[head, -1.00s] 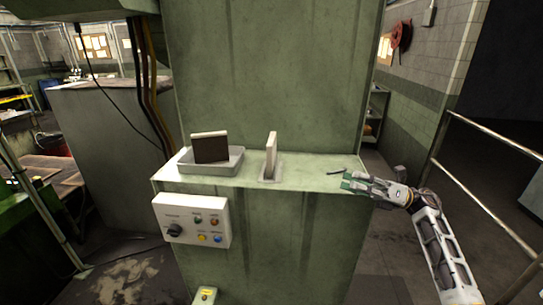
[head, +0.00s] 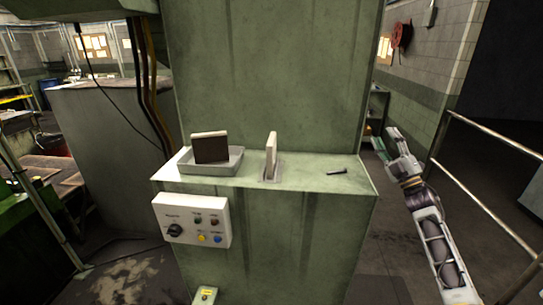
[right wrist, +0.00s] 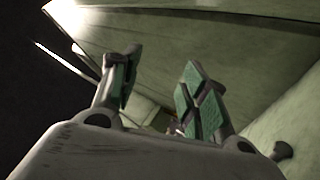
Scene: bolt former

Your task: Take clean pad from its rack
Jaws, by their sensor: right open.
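A pale pad (head: 270,155) stands upright in a small rack (head: 269,180) in the middle of the green machine's ledge. A second pad with a dark brown face (head: 210,149) stands in a grey tray (head: 226,169) on the left of the ledge. Which one is the clean pad is not marked, but the upright one looks pale and unstained. My right gripper (head: 390,144) is open and empty, off the ledge's right end and apart from both pads. Its green-padded fingers also show spread in the right wrist view (right wrist: 158,92). My left gripper is not in view.
A small dark bolt-like piece (head: 337,172) lies on the ledge's right part. A control box (head: 192,220) with a knob and buttons sits on the machine's front. A metal railing (head: 490,133) stands at the right, beyond my right arm.

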